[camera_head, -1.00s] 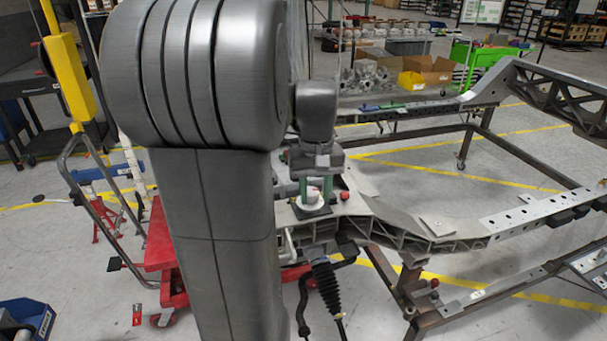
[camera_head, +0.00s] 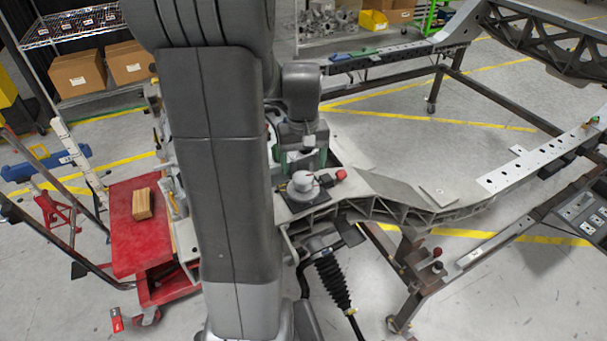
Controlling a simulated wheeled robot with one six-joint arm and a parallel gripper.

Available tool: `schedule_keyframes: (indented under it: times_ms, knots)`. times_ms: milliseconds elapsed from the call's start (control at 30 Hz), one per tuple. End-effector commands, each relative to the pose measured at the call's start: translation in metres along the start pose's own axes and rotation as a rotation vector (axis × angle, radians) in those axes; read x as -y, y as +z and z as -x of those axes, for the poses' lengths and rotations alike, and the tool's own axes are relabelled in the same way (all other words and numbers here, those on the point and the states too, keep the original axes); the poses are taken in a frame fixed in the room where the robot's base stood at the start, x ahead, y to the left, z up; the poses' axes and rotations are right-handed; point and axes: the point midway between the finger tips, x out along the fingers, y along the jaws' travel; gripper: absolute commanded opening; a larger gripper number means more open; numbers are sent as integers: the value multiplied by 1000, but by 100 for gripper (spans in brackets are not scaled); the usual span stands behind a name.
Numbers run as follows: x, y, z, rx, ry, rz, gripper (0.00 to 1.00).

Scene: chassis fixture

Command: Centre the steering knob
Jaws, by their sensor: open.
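A white round knob (camera_head: 303,183) stands on a black square plate (camera_head: 304,205) on the grey chassis fixture. A small red ball (camera_head: 341,175) sits just to its right. I take the white knob for the steering knob, but cannot tell for sure. My gripper (camera_head: 303,160) points down with its green-lined fingers spread. It shows just above and behind the white knob in the picture, with nothing seen between the fingers. The knob is in front of the lower finger area, so I cannot tell whether they touch.
The chassis frame (camera_head: 460,208) extends to the right. A dark bellows boot (camera_head: 331,280) hangs below the knob. A red cart (camera_head: 135,235) with a wooden block (camera_head: 142,204) stands at left. My arm covers the area left of the knob.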

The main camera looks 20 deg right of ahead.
Motion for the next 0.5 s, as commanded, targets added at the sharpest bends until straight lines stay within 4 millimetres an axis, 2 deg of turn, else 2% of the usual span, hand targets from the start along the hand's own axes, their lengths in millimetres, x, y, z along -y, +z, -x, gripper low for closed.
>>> schedule_keyframes:
  times_ms: [100,200,500]
  knots:
    - [0,1,-22,4,-1,0,72]
    - [0,0,-34,3,-1,0,72]
    - [0,0,-45,-1,0,0,72]
